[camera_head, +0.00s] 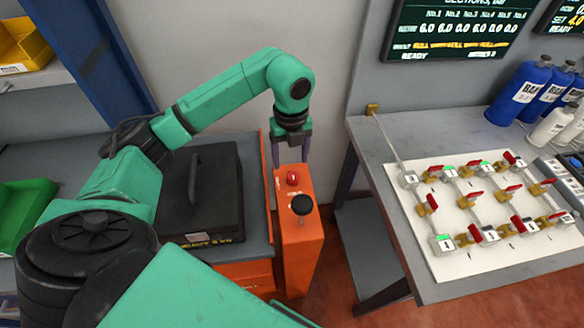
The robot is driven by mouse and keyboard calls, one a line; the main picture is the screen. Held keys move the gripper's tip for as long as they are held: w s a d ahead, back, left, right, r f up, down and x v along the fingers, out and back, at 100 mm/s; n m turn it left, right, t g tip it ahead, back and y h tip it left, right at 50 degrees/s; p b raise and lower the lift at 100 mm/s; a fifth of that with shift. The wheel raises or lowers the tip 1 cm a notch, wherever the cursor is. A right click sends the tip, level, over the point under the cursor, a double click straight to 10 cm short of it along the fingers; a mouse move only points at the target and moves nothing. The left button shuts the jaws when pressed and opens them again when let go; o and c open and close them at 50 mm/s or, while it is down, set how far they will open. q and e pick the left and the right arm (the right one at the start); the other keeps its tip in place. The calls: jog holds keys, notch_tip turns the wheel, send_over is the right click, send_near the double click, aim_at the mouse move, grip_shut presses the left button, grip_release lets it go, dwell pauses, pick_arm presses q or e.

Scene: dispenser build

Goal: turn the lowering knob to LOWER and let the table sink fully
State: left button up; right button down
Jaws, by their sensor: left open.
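An orange control pedestal (303,255) stands at the middle of the camera_head view. On its top are a small red knob (292,178) and, nearer to me, a larger round black knob (302,204). I cannot read a LOWER mark, or tell from markings which one is the lowering knob. My left gripper (291,164) points down over the far end of the pedestal, fingers apart and empty, just behind and above the red knob. I cannot tell whether it touches anything. The table (260,237), grey-topped with orange below, is left of the pedestal. My right gripper is not in view.
A dark, handled block (205,190) lies on the table. At right, a grey bench (374,150) carries a white panel of red-handled valves (480,260), with blue bottles (520,92) behind. A blue post (85,50) and a green bin (25,212) are at left.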

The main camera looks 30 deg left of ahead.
aim_at(293, 174)
pick_arm(q)
jog(key=f, duration=0.2)
jog(key=w+f+p, duration=0.1)
jog(key=f, duration=0.1)
jog(key=shift+f, duration=0.4)
jog(key=shift+w+f, duration=0.15)
jog(key=shift+f, duration=0.5)
jog(key=shift+w+f, duration=0.15)
jog(key=shift+f, duration=0.45)
jog(key=shift+s+f, duration=0.1)
jog(key=shift+f, duration=0.05)
jog(key=shift+s, duration=0.2)
jog(key=c, duration=0.4)
jog(key=shift+w, duration=0.15)
grip_shut()
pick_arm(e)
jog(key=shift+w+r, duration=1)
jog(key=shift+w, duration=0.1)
